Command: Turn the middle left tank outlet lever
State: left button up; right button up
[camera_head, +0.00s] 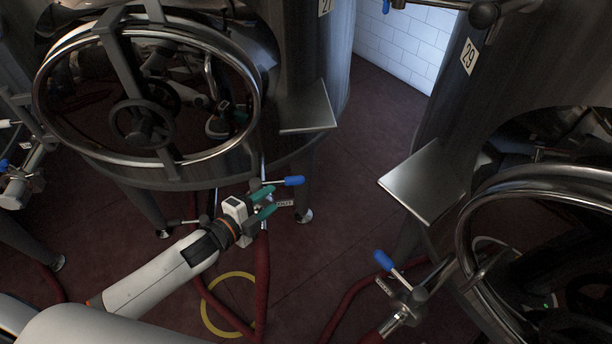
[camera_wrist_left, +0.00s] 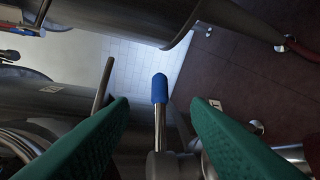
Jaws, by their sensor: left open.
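The outlet lever with a blue handle (camera_head: 293,181) sticks out to the right below the large tank at the left of the head view. In the left wrist view its blue tip (camera_wrist_left: 160,88) and metal stem stand between my two green fingers, farther out than the fingertips. My left gripper (camera_head: 268,204) is open at the lever, just left of the blue handle; in the left wrist view it also shows open (camera_wrist_left: 160,112). I cannot tell whether a finger touches the lever. My right gripper is not in view.
A second blue lever (camera_head: 388,263) sits on the outlet of tank 29 at the right. A metal shelf plate (camera_head: 308,107) juts from the left tank, another (camera_head: 425,182) from the right one. Red hoses (camera_head: 263,280) lie on the dark red floor. The aisle between the tanks is clear.

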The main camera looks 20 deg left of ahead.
aim_at(291, 184)
pick_arm(q)
jog(key=x, duration=1.1)
jog(key=shift+a, duration=0.15)
jog(key=shift+c, duration=0.4)
grip_shut()
